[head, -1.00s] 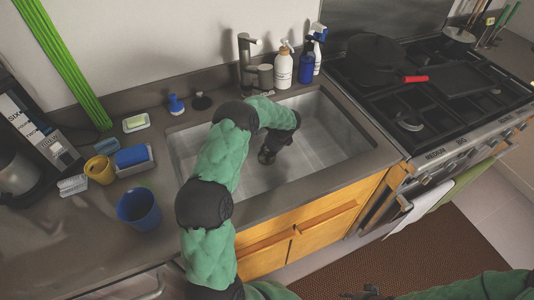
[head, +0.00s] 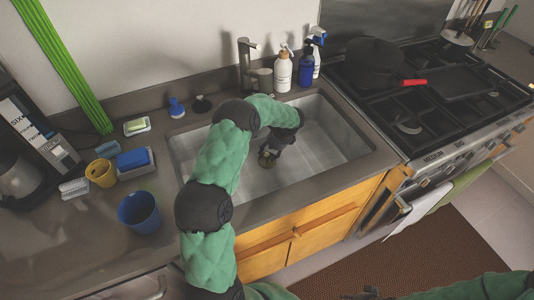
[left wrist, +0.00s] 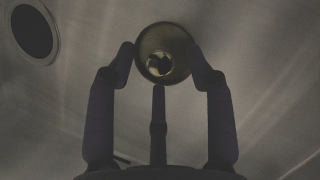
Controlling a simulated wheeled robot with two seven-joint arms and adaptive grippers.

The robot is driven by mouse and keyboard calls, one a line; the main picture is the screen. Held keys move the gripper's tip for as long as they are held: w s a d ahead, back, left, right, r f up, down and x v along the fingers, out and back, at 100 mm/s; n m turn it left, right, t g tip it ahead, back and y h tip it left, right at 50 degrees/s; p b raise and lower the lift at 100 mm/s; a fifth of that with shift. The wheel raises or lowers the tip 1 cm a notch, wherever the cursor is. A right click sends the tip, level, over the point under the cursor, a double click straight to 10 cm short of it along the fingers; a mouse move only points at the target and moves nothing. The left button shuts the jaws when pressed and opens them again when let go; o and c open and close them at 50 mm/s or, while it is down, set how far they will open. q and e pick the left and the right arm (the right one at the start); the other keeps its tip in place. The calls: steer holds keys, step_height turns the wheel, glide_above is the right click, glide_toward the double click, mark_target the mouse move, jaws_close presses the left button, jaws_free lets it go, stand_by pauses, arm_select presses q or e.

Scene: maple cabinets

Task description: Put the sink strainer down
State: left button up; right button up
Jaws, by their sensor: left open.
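The sink strainer (left wrist: 163,40) is a round, olive-brass cup with a dark centre, seen in the left wrist view against the grey sink floor. In the head view it is a small olive shape (head: 266,161) low in the sink. My left gripper (left wrist: 160,66) is open, its dark fingers spread around the strainer's near side and flanks. Whether any finger touches it I cannot tell. In the head view my left gripper (head: 270,152) reaches down into the sink basin (head: 325,140). Of my right gripper (head: 370,293), only a dark part shows at the bottom edge.
A dark round drain hole (left wrist: 32,30) lies left of the strainer. A faucet (head: 246,62), a soap bottle (head: 283,72) and spray bottles stand behind the sink. A blue cup (head: 139,212), a yellow mug (head: 100,173) and sponges sit on the left counter. The stove is right.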

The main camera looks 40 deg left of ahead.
arm_select(q)
steer(key=s+p+v, duration=0.1)
steer(key=p+v, duration=0.1)
steer(key=v, duration=0.7)
steer(key=shift+w, duration=0.45)
